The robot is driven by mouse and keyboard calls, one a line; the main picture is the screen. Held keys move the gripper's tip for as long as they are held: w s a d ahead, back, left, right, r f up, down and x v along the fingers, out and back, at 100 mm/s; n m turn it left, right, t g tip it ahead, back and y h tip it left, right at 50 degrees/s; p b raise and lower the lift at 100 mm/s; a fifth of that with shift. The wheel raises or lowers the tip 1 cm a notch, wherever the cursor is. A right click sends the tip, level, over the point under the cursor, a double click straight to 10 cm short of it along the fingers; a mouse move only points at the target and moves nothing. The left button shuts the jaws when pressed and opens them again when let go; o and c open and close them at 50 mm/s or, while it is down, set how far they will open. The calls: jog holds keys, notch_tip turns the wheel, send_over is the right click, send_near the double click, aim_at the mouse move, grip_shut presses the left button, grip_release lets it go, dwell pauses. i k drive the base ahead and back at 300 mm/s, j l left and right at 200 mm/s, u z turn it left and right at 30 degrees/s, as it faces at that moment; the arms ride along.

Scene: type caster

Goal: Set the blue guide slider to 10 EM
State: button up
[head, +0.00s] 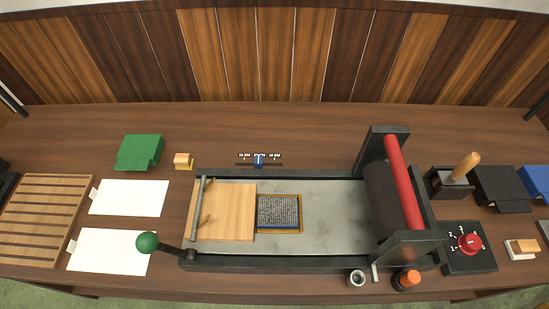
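The blue guide slider (259,161) sits near the middle of a short dark rail (243,164) behind the press bed. Small white labels with dark lettering stand along the rail at its left, middle and right. The slider partly covers the middle label. The lettering ends in "EM", but the numbers are too small to read for sure. My gripper is not in view.
The press bed (335,228) lies just in front of the rail, with a type block (279,212) on it. A red roller (402,182) rises at its right. A small wooden block (183,161) and green box (139,152) stand left. Tabletop behind the rail is clear.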

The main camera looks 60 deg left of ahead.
aim_at(258, 159)
jog(key=k+j+u, duration=0.1)
jog(key=u, duration=0.35)
jog(key=j+u, duration=0.2)
jog(key=u, duration=0.25)
jog(key=k+j+u, duration=0.1)
jog(key=u, duration=0.3)
jog(key=l+u, duration=0.25)
jog(key=u, duration=0.2)
jog(key=l+u, duration=0.55)
jog(key=u, duration=0.3)
